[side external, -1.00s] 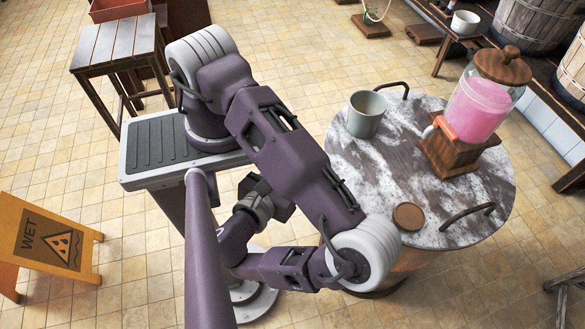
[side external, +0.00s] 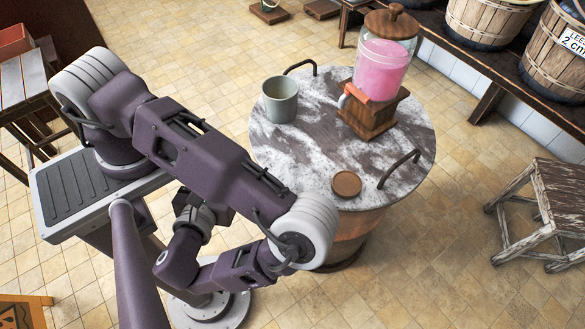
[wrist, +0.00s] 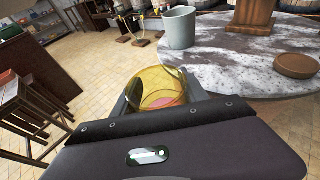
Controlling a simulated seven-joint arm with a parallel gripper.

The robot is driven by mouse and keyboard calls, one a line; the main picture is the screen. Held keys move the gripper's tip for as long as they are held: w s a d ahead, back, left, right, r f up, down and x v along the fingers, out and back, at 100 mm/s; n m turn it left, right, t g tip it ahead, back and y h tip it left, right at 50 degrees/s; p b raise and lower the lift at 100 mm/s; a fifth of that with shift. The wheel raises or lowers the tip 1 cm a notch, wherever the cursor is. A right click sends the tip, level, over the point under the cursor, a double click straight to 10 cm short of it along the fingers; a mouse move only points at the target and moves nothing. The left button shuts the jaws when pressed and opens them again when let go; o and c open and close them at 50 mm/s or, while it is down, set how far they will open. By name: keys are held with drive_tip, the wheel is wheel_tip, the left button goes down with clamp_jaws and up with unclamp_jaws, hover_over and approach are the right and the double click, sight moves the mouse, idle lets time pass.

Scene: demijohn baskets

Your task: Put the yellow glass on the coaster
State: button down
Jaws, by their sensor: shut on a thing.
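In the wrist view my gripper (wrist: 160,98) is shut on the yellow glass (wrist: 158,82), a clear yellow tumbler seen from above its rim. The glass is off the table, in front of the table's near edge. The coaster (side external: 346,184) is a flat round brown disc lying bare on the marbled round table (side external: 310,160), near its front edge. In the wrist view the coaster (wrist: 297,66) is to the right of the glass and apart from it. In the side view my gripper and the glass are hidden behind my arm.
A grey-green mug (side external: 280,99) stands at the table's left. A pink drink dispenser (side external: 380,75) on a wooden block stands at the back. Dark curved handles (side external: 399,169) rise at the table's edge. The tabletop around the coaster is clear. A wooden stool (side external: 565,205) stands at right.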

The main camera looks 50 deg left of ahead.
drive_tip(key=w+d+r+m+t+h, duration=0.1)
drive_tip(key=w+d+r+m+h, duration=0.15)
drive_tip(key=w+r, duration=0.7)
drive_tip(key=w+d+r+m+t+h, duration=0.15)
drive_tip(key=w+d+r, duration=0.3)
drive_tip(key=w, duration=1.05)
drive_tip(key=w+d+f+m+t+h, duration=0.1)
drive_tip(key=w+d+f+m+h, duration=0.1)
drive_tip(key=d+f+m+h, duration=0.3)
drive_tip(key=d+f+h, duration=0.1)
drive_tip(key=d+f, duration=0.1)
drive_tip(key=d, duration=0.1)
drive_tip(key=shift+d+f+t+h, duration=0.15)
drive_tip(key=shift+f+t+h, duration=0.1)
drive_tip(key=shift+t+h, duration=0.1)
drive_tip(key=shift+f, duration=2.85)
